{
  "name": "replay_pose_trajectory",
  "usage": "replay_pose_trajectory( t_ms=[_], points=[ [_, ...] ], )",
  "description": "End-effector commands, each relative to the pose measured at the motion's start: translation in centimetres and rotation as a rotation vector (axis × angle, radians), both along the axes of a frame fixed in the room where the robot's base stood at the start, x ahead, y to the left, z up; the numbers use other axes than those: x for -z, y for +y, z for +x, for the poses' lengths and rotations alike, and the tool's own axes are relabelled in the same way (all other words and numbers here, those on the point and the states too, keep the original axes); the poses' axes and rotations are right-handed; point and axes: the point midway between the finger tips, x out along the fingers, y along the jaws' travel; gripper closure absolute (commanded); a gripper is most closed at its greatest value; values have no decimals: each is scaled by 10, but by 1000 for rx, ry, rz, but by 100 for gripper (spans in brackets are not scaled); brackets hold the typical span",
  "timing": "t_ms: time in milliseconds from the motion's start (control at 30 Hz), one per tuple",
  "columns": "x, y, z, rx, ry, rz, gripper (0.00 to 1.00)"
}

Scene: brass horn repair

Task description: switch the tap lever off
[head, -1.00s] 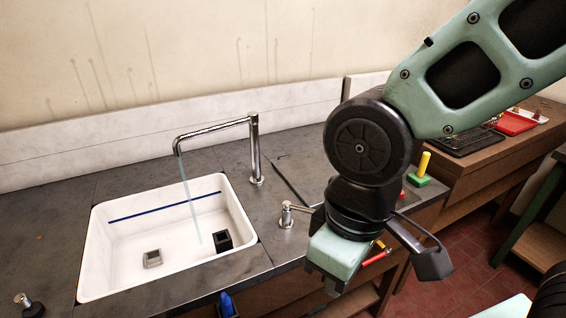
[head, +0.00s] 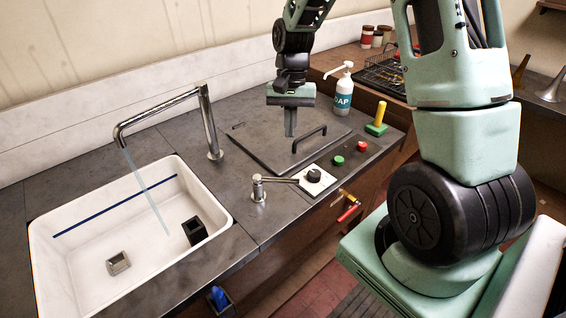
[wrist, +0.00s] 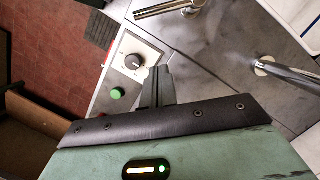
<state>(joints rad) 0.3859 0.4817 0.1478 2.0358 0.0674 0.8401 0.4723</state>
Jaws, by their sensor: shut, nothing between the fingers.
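The chrome tap lever (head: 258,190) stands on the counter right of the sink, its handle pointing right toward the dial. The chrome tap (head: 208,125) stands behind the sink, and a thin water stream (head: 147,192) runs from its spout into the white sink (head: 85,213). My gripper (head: 290,134) is shut and empty, pointing down above the dark hatch, behind and right of the lever. In the wrist view my gripper's fingers (wrist: 158,84) show below part of the lever (wrist: 165,8), apart from it. The tap (wrist: 290,72) is at the right there.
A dial (head: 314,177), a green button (head: 338,160) and a red button (head: 362,146) sit at the counter's front edge. A hatch handle (head: 309,138) rises near my gripper. A soap bottle (head: 343,92) and a yellow-handled green block (head: 378,120) stand farther right.

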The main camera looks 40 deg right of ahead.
Motion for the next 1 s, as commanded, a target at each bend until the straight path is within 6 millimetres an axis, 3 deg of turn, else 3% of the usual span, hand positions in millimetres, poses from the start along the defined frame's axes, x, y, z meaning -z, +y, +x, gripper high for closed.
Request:
replay_pose_trajectory(
  t_ms=[367, 600, 1000],
  points=[
    [73, 14, -15, -3, 4, 3, 100],
    [75, 36, -37, -5, 1, 1, 100],
    [78, 42, -42, -4, -1, 1, 100]
  ],
)
